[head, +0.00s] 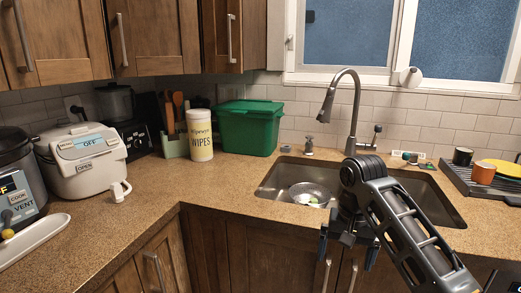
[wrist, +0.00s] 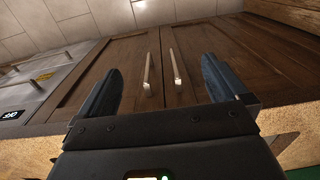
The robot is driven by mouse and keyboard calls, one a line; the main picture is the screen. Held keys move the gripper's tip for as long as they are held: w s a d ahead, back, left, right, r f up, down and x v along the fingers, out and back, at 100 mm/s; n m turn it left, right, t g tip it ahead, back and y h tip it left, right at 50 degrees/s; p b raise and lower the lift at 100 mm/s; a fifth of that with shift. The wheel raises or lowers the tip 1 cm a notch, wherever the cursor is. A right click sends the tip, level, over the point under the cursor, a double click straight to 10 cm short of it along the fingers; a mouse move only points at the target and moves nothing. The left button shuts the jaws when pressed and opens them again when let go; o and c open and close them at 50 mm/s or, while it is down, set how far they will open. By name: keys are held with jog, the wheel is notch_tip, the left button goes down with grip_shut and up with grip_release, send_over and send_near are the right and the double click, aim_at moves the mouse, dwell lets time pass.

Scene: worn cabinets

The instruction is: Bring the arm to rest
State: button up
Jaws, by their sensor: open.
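My gripper (head: 346,247) hangs in front of the counter edge and the sink cabinet in the head view, pointing down. My dark arm reaches in from the lower right and covers part of the sink. In the wrist view my gripper (wrist: 163,88) shows two dark fingers set wide apart with nothing between them. Beyond the fingers is a brown wooden cabinet with two pale upright handles (wrist: 148,76). The gripper appears apart from the cabinet, and I cannot tell the exact gap.
The sink (head: 275,185) holds a strainer (head: 309,192) under the tall faucet (head: 345,85). A green bin (head: 248,128), wipes canister (head: 199,136) and white cooker (head: 82,160) stand on the counter. A rack (head: 460,177) with cups is at right. Counter between cooker and sink is mostly clear.

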jog(key=s+a+f+t+y, duration=0.2)
jog(key=s+a+f+t, duration=0.1)
jog(key=s+a+f, duration=0.4)
jog(key=s+a+f+t+y, duration=0.2)
jog(key=s+a+f, duration=0.35)
jog(key=f, duration=0.35)
jog(key=s+f+t, duration=0.2)
jog(key=s, duration=0.6)
jog(key=s+d+r+t+h, duration=0.1)
jog(key=s+d+r+t, duration=0.2)
jog(key=s, duration=0.6)
jog(key=s+d+r+t+h, duration=0.25)
jog(key=s+d, duration=0.35)
jog(key=s, duration=0.3)
jog(key=s+d+r+n+t, duration=0.1)
jog(key=s+d+r, duration=0.2)
jog(key=s+r, duration=0.2)
jog(key=s+d+r+n+t, duration=0.1)
jog(key=s+d+r+n, duration=0.1)
jog(key=s+r, duration=0.4)
notch_tip(320, 180, up, 4)
jog(key=shift+d+f+h, duration=0.15)
jog(key=shift+d+h, duration=0.2)
jog(key=shift+d, duration=0.1)
jog(key=shift+s, duration=0.1)
jog(key=shift+c, duration=0.3)
